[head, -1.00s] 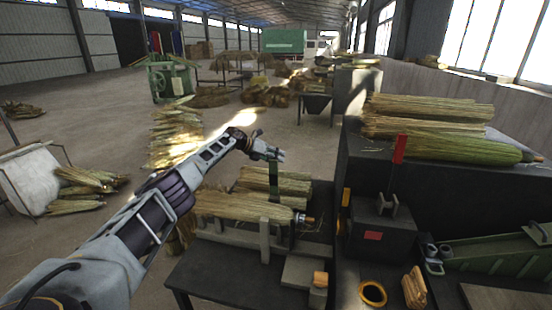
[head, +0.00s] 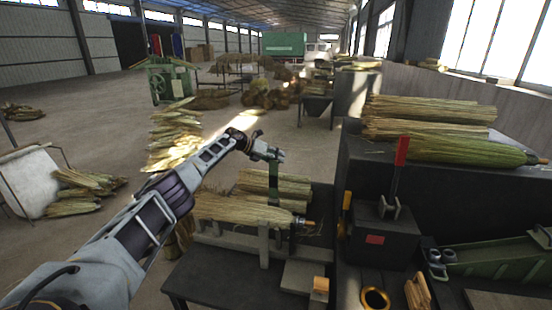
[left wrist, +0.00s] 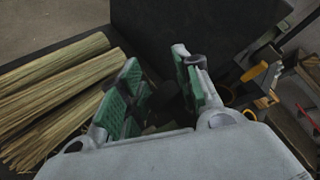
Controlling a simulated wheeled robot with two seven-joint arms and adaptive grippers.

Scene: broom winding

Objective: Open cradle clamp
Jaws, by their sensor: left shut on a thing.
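The cradle (head: 232,240), a low grey frame with upright posts, stands on a dark table at the lower middle of the head view. A straw broom bundle (head: 240,208) lies in it, with its bound end and handle tip to the right. A dark green upright clamp bar (head: 273,183) rises at the bundle's far side. My left gripper (head: 275,155) is at the top of this bar, shut on it. In the left wrist view, the green-padded fingers (left wrist: 160,92) stand apart around a dark part, whose shape is hard to make out. My right gripper is out of view.
Another straw bundle (head: 285,186) lies behind the cradle. To the right stand a dark machine block (head: 381,238) with a red lever (head: 401,152), a yellow-black ring (head: 375,298) and a green trough (head: 497,256). More straw (head: 425,110) lies on the dark bench.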

